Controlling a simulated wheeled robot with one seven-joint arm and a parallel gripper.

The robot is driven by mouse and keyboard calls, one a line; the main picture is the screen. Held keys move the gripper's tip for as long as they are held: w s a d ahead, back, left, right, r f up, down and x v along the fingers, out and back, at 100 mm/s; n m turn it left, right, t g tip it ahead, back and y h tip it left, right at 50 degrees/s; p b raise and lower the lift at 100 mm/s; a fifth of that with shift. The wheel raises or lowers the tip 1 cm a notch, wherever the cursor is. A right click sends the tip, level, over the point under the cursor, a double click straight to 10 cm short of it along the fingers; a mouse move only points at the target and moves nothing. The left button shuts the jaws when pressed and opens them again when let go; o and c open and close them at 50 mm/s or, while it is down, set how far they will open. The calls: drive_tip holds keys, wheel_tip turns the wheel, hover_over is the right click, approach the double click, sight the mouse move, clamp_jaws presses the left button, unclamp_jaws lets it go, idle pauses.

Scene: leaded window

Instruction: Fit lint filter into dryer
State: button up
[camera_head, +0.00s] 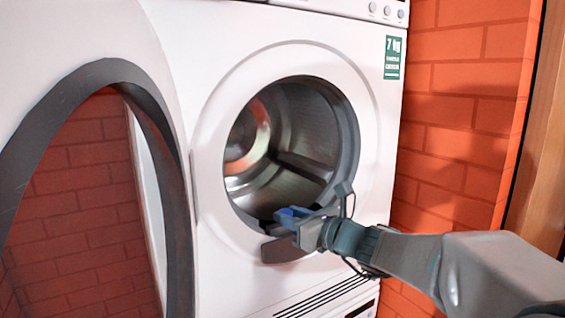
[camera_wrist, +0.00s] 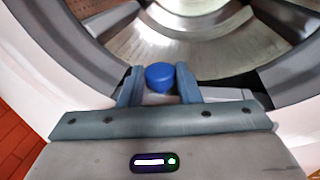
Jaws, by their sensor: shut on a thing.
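The white dryer (camera_head: 215,235) stands open, with its round drum opening (camera_head: 310,130) facing me. My gripper (camera_head: 290,220) is at the lower rim of that opening. It is shut on a blue grip, which I take as part of the lint filter (camera_wrist: 160,76); the blue shows between both fingers in the wrist view.
The open round door (camera_head: 75,85) with its dark ring fills the left side. A red brick wall (camera_head: 455,130) and a wooden post (camera_head: 540,155) stand close on the right. The metal drum (camera_head: 300,155) looks empty where visible.

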drive_tip(key=shift+d+f, duration=0.1)
drive_tip(key=shift+f, duration=0.45)
drive_tip(key=shift+r, duration=0.15)
drive_tip(key=shift+c, duration=0.2)
drive_tip(key=shift+r+p, duration=0.45)
drive_tip(key=shift+r, duration=0.1)
drive_tip(key=shift+w+a+r+p, duration=0.15)
drive_tip(key=shift+r+p, duration=0.35)
drive_tip(key=shift+r, duration=0.15)
drive_tip(key=shift+w+a+r+p, duration=0.1)
drive_tip(key=shift+w+r+p, duration=0.05)
drive_tip(key=shift+r+p, duration=2.7)
drive_tip(key=shift+r, duration=0.85)
drive_tip(key=shift+s+f+b, duration=0.1)
drive_tip(key=shift+f+b, duration=0.1)
drive_tip(key=shift+b, duration=0.15)
drive_tip(key=shift+f+b, duration=0.3)
drive_tip(key=shift+f, duration=0.05)
